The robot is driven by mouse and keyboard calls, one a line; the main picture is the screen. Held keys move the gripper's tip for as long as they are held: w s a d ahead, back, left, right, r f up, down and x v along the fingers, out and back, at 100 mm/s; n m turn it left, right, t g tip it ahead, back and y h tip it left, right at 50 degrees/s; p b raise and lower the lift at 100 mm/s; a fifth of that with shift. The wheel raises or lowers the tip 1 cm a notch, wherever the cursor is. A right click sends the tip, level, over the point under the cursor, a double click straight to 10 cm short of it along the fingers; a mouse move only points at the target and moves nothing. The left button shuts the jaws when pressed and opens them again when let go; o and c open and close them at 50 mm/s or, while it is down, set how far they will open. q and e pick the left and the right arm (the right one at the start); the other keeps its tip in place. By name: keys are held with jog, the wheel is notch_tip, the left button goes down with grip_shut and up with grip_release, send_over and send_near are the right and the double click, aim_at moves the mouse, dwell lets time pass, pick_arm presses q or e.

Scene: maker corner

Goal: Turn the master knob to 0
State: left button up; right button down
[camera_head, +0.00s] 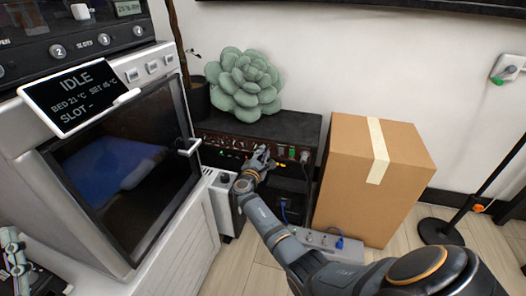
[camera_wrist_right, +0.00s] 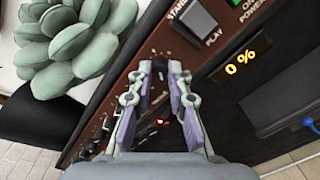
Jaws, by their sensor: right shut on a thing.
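The amplifier (camera_head: 225,143) is a dark box with a reddish-brown front panel, low against the wall. My right gripper (camera_head: 262,157) is at this panel, right of its middle. In the right wrist view my right gripper (camera_wrist_right: 160,68) has its fingertips close together at the brown panel (camera_wrist_right: 195,58), shut on what seems to be the master knob; the fingers hide most of it. A display (camera_wrist_right: 239,63) beside it reads 0 % in yellow. My left gripper (camera_head: 14,255) shows partly at the lower left edge, away from the amplifier; its jaw opening is unclear.
A green succulent-like plant (camera_head: 243,84) stands on top of the amplifier. A cardboard box (camera_head: 345,195) is close on the right. A printer-like machine (camera_head: 120,160) with an IDLE screen (camera_head: 78,92) fills the left. A power strip (camera_head: 320,241) lies on the floor.

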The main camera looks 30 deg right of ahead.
pick_arm(q)
jog(key=w+f+g+y, duration=0.1)
jog(key=w+f+g, duration=0.2)
jog(key=f, duration=0.6)
jog(key=shift+w+n+g+p, duration=0.15)
jog(key=shift+n+g+p, duration=0.25)
jog(key=shift+g, duration=0.4)
pick_arm(e)
jog(key=shift+f+n, duration=0.1)
jog(key=shift+n, duration=1)
pick_arm(q)
jog(key=shift+a, duration=0.1)
pick_arm(e)
jog(key=c, duration=1.5)
grip_release()
jog(key=shift+c, duration=0.2)
jog(key=v, duration=1.2)
jog(key=shift+a, duration=0.1)
